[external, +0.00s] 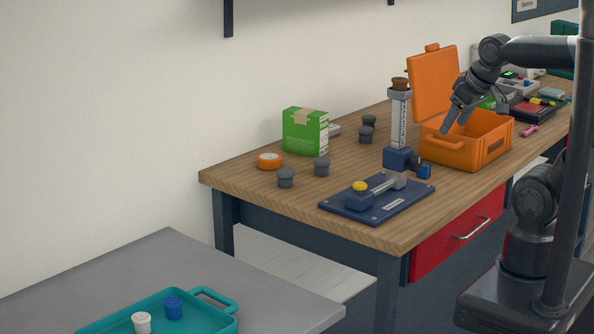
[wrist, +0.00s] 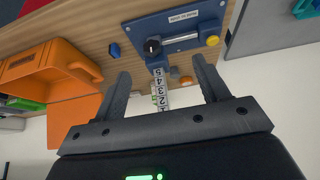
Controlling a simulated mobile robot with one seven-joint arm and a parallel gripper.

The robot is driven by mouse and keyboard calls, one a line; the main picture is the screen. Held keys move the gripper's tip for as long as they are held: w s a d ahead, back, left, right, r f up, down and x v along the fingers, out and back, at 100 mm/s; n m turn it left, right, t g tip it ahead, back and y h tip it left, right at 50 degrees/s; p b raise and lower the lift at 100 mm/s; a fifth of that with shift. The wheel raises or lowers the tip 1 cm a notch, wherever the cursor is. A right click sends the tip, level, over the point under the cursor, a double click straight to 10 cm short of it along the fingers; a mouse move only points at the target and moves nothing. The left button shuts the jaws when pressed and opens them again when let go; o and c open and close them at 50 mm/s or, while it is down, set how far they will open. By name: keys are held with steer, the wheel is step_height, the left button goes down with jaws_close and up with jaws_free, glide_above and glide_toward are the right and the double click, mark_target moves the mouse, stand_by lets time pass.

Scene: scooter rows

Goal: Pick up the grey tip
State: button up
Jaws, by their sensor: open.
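Several dark grey tips stand on the wooden workbench in the external view. Two are near the front left, a grey tip (external: 286,178) and another grey tip (external: 321,167). Two more are farther back, one grey tip (external: 366,135) close to another grey tip (external: 369,122). My gripper (external: 456,126) is open and empty, above the orange toolbox and apart from all the tips. In the wrist view my gripper's fingers (wrist: 161,70) are spread, and a small grey shape beyond them may be a tip.
The orange toolbox (external: 465,153) has its lid raised. A column with a scale (external: 399,125) stands between my gripper and the tips. A blue fixture board (external: 378,212), green box (external: 300,133) and orange tape roll (external: 269,160) are nearby. A teal tray (external: 205,325) holds white and blue tips.

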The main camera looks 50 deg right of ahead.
step_height(320, 180, up, 12)
steer(key=w, duration=0.1)
steer(key=w+r+m+g+h, duration=0.1)
steer(key=w+r+m, duration=0.2)
steer(key=w, duration=1.6)
steer(key=m+h, duration=0.1)
steer(key=m, duration=0.2)
glide_above(322, 160)
steer(key=s+a, duration=0.1)
steer(key=s, duration=0.3)
step_height(322, 160, down, 24)
steer(key=shift+g, duration=0.4)
steer(key=x, duration=0.6)
steer(key=shift+s+a+f, duration=0.15)
steer(key=shift+s+f, duration=0.15)
steer(key=shift+f, duration=0.05)
steer(key=shift+w+x, duration=0.3)
steer(key=shift+x, duration=1.2)
steer(key=shift+w+x, duration=0.25)
steer(key=shift+x, duration=1.25)
steer(key=shift+a+r, duration=0.15)
steer(key=shift+r, duration=0.05)
steer(key=shift+c, duration=0.6)
steer(key=c, duration=0.9)
